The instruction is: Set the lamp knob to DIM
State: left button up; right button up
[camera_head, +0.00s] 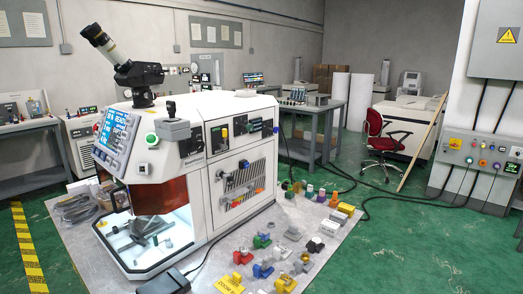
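A white machine (182,160) with a black microscope-like eyepiece (125,57) on top stands on the grey table at the left. Its sloped front has a lit blue screen (119,127) and a green round button (151,138). The lamp knob cannot be told apart from the other controls at this size, and no DIM label is readable. Neither of my grippers is in view.
Several coloured knobs and fittings (263,241) lie on the table (215,245) right of the machine. A dark box with a cable (165,281) sits at the front edge. A red chair (383,138) and a grey wall control box (481,166) are to the right. Green floor lies open between.

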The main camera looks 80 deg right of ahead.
aim_at(199, 145)
jog(key=k, duration=0.75)
jog(key=z, duration=1.05)
jog(key=i, duration=0.5)
jog(key=z, duration=0.05)
